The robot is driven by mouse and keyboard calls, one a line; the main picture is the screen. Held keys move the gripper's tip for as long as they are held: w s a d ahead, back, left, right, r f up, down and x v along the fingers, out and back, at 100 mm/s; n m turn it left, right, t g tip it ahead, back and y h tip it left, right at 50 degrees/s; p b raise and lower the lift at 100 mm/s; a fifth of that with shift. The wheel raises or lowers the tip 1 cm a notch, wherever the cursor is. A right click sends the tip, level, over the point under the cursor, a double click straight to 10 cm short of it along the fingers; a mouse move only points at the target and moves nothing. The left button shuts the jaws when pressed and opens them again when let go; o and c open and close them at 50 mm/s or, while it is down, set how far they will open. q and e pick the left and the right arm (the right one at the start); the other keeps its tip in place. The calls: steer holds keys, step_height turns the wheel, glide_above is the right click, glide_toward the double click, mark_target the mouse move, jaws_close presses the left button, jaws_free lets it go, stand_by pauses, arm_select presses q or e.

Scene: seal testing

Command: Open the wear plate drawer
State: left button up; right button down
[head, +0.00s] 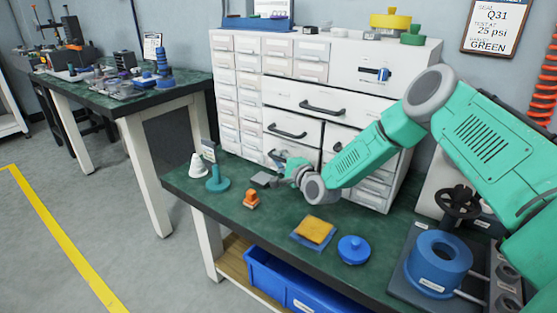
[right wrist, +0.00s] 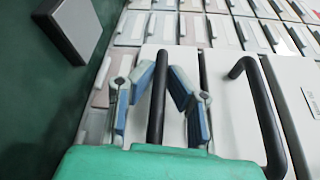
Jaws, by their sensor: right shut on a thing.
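The white cabinet (head: 222,38) stands at the back of the green workbench and has several drawers. My right gripper (head: 283,168) is at a lower-left drawer (head: 300,158) of the cabinet, with the arm reaching in from the right. The drawer front (right wrist: 182,62) lies behind the fingers. I cannot read its label or tell whether it stands out from the cabinet. My left gripper is not in view.
Another handle (head: 287,131) is just above the held one. On the bench (head: 275,225) are a grey block (head: 262,179), an orange piece (head: 251,198), a white cone (head: 198,166), a yellow pad (head: 314,230) and a blue lid (head: 353,250). Bench space before the cabinet is partly clear.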

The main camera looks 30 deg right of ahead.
steer(key=s+a, duration=0.2)
steer(key=a, duration=0.3)
steer(key=s+a+p, duration=0.1)
steer(key=s+a, duration=0.2)
steer(key=a, duration=0.2)
steer(key=s+a, duration=0.2)
steer(key=a, duration=0.4)
steer(key=shift+s+a+f+p, duration=0.1)
steer(key=shift+s+f+p, duration=0.05)
steer(key=shift+f+p, duration=0.25)
steer(key=c, duration=1.6)
jaws_free()
steer(key=shift+c, duration=0.2)
steer(key=shift+o, duration=0.3)
steer(key=shift+r, duration=0.1)
steer(key=s, duration=1.1)
steer(key=shift+s+d+r, duration=0.25)
steer(key=shift+s+r, duration=0.1)
steer(key=shift+r, duration=0.1)
